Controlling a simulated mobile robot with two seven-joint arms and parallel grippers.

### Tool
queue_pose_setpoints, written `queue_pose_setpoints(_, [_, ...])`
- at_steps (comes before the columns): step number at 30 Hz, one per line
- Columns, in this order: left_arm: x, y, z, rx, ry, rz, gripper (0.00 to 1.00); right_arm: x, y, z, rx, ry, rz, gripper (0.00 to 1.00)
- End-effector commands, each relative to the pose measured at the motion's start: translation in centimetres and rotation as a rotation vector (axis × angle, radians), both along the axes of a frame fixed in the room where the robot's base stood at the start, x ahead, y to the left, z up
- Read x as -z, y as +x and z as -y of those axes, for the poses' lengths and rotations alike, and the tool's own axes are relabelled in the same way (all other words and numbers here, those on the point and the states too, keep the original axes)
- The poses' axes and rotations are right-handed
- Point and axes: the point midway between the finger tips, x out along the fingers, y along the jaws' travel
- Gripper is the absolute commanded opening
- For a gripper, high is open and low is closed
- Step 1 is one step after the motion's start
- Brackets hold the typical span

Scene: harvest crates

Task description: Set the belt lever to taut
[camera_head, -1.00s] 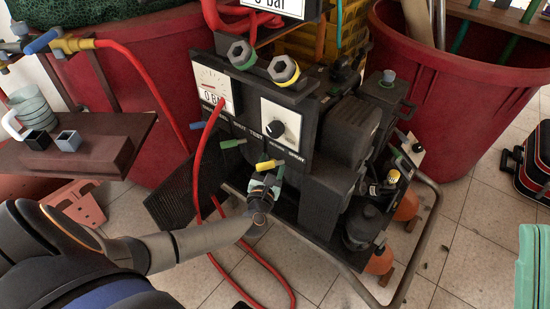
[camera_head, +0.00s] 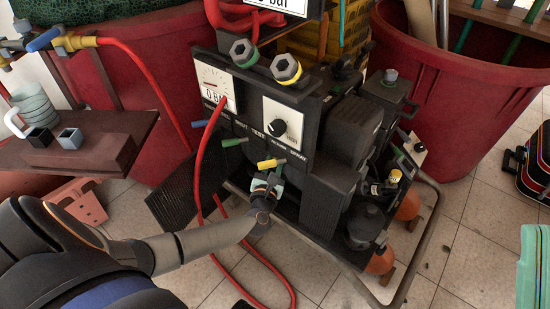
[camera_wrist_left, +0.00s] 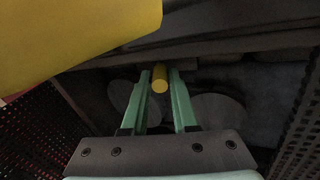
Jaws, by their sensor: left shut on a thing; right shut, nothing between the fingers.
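A dark machine (camera_head: 340,130) with a gauge, a dial and coloured handles stands mid-view. My left gripper (camera_head: 266,184) is low at its front, just below a yellow handle (camera_head: 271,163). In the left wrist view, the teal fingers (camera_wrist_left: 160,85) are shut on a small yellow rod end (camera_wrist_left: 160,78), which I take as the belt lever. The rest of that lever and its setting are hidden. A large yellow part fills that view's upper left.
A red hose (camera_head: 200,165) hangs down the machine's front to the floor. A bent metal tube frame (camera_head: 432,225) runs around its right side. Red bins (camera_head: 440,105) stand behind. A wooden shelf (camera_head: 105,130) holds small cups at the left.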

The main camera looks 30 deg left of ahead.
Motion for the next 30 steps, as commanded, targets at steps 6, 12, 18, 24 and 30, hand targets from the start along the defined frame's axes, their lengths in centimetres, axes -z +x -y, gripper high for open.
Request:
queue_pose_setpoints(6, [-0.1, 0.38, 0.65, -0.081, -0.008, 0.006, 0.0, 0.58, 0.01, -0.06, 0.002, -0.006, 0.0, 0.0])
queue_pose_setpoints(12, [-0.19, 0.6, 0.91, -0.151, -0.002, 0.005, 0.0, 0.8, 0.03, -0.1, 0.003, -0.008, -0.001, 0.0])
queue_pose_setpoints(18, [-0.26, 0.63, 0.93, -0.167, 0.001, 0.004, 0.0, 0.83, 0.03, -0.12, 0.003, -0.008, -0.002, 0.0])
queue_pose_setpoints(24, [-0.28, 0.64, 0.93, -0.167, 0.0, 0.004, 0.0, 0.83, 0.03, -0.13, 0.002, -0.007, -0.002, 0.0])
queue_pose_setpoints(30, [-0.19, 0.59, 0.94, -0.167, 0.0, 0.003, 0.49, 0.84, 0.04, -0.13, 0.002, -0.007, -0.002, 0.0])
